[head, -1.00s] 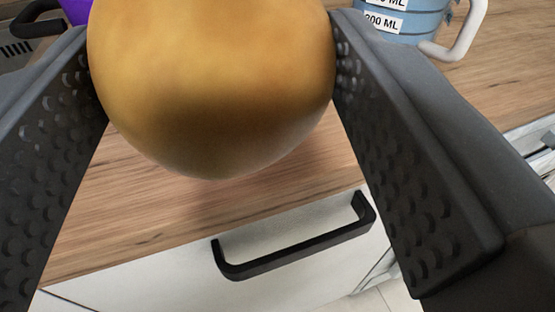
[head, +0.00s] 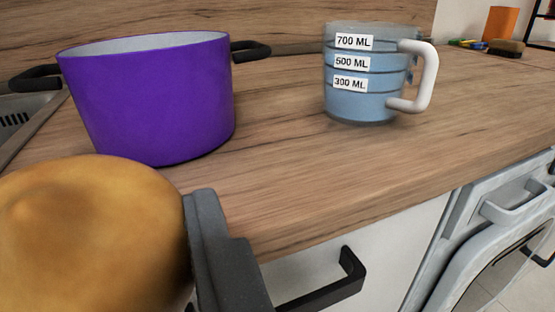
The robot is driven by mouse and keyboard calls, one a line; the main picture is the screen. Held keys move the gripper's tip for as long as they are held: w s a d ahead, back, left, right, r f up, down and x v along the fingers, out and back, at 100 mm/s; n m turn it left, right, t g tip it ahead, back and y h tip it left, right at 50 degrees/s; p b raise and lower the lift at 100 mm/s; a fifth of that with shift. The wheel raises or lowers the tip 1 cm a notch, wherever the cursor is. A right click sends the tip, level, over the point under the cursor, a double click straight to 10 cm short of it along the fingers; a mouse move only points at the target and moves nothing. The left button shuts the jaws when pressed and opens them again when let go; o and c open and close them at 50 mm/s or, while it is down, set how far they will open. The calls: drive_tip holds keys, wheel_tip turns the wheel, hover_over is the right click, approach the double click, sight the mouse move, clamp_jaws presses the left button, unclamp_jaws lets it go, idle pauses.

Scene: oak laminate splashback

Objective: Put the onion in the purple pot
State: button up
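The onion (head: 85,240) is large, round and golden brown at the lower left of the view, cut off by the frame edges. My gripper (head: 105,215) is shut on it. Its dark right finger lies against the onion's right side; the left finger is out of view. The purple pot (head: 150,105) stands upright on the wooden counter beyond the onion, with a pale inside and two black handles. The onion is nearer to me than the pot and overlaps the pot's lower left edge in the picture. The pot's bottom inside is hidden.
A blue measuring jug (head: 360,105) with a white handle stands right of the pot, apart from it. A sink (head: 20,125) edge is at the left. The wooden counter (head: 290,170) is bare between pot and jug. Below are a black drawer handle (head: 330,285) and a white appliance (head: 480,235).

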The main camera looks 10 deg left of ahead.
drive_tip(key=shift+w+a+r, duration=0.1)
drive_tip(key=shift+w, duration=0.15)
drive_tip(key=b, duration=0.1)
hover_over(276, 202)
drive_tip(key=shift+f, duration=0.75)
drive_tip(key=shift+f+b, duration=0.45)
drive_tip(key=shift+f, duration=1.25)
drive_tip(key=shift+f, duration=0.1)
drive_tip(key=o, duration=1)
drive_tip(key=shift+o, duration=0.2)
drive_tip(key=shift+s, duration=0.2)
drive_tip(key=p+v, duration=0.1)
drive_tip(key=v, duration=1)
drive_tip(key=shift+s+d, duration=0.25)
